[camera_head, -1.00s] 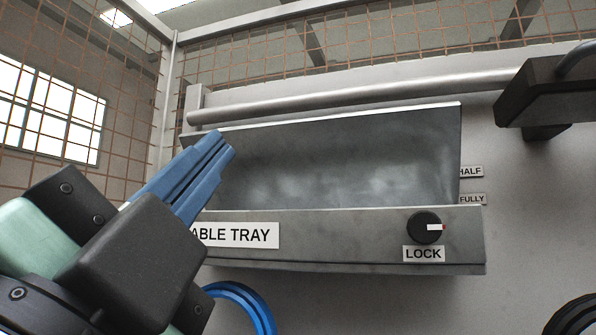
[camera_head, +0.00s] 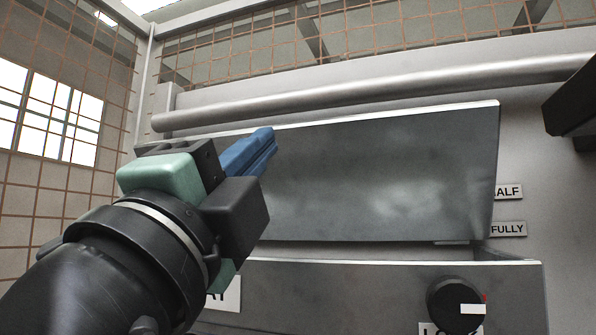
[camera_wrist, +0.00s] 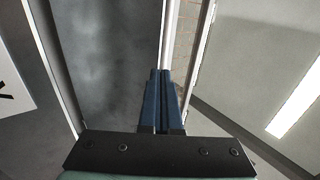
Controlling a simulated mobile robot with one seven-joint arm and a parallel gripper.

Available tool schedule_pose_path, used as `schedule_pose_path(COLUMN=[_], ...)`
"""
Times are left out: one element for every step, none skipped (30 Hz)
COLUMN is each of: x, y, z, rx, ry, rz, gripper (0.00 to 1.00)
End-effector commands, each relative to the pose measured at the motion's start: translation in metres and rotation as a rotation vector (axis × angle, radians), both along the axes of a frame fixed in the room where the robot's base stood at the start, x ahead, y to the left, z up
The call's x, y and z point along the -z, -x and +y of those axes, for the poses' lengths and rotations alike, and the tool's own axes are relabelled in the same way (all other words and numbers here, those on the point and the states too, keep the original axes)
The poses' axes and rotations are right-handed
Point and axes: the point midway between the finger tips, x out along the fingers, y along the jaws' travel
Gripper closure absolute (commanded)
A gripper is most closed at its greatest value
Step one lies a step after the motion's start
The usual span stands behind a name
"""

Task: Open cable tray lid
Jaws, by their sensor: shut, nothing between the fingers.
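The cable tray lid (camera_head: 380,170) is a grey metal panel with a bright top edge, standing steeply above the tray's front box (camera_head: 390,290). A narrow gap shows between its lower edge and the box at the right. My gripper (camera_head: 268,140) has its blue fingers pressed together and empty, over the upper left part of the lid. In the wrist view the fingertips (camera_wrist: 160,74) lie near the bright edge of the lid (camera_wrist: 110,60); whether they touch it I cannot tell.
A round metal bar (camera_head: 380,92) runs above the lid. The HALF label (camera_head: 507,192) and FULLY label (camera_head: 508,229) are right of it. A dark bracket (camera_head: 572,110) juts in at the right edge. Wire mesh (camera_head: 80,170) closes the left side.

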Motion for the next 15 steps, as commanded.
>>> schedule_pose_path(x=[-0.01, -0.012, -0.015, -0.016, -0.018, -0.019, -0.02, -0.021, -0.021, -0.021, -0.022, -0.022, -0.021, -0.021, -0.021], y=[-0.006, -0.01, -0.014, -0.016, -0.018, -0.021, -0.023, -0.024, -0.025, -0.026, -0.027, -0.027, -0.028, -0.028, -0.028], z=[-0.002, -0.003, -0.005, -0.005, -0.006, -0.007, -0.007, -0.008, -0.008, -0.008, -0.008, -0.008, -0.008, -0.008, -0.008], rx=[0.003, 0.003, 0.003, 0.002, 0.002, 0.001, 0.001, 0.0, 0.0, 0.0, 0.0, 0.0, -0.001, -0.001, -0.001], ry=[0.002, 0.002, 0.001, 0.002, 0.002, 0.001, 0.001, 0.002, 0.002, 0.001, 0.001, 0.001, 0.002, 0.002, 0.002], rz=[0.002, 0.002, 0.002, 0.003, 0.002, 0.001, 0.001, 0.001, 0.001, 0.0, 0.0, 0.0, 0.001, 0.001, 0.001], gripper=[1.0, 1.0, 1.0, 1.0, 1.0, 1.0, 1.0, 1.0, 1.0, 1.0, 1.0, 1.0, 1.0, 1.0, 1.0])
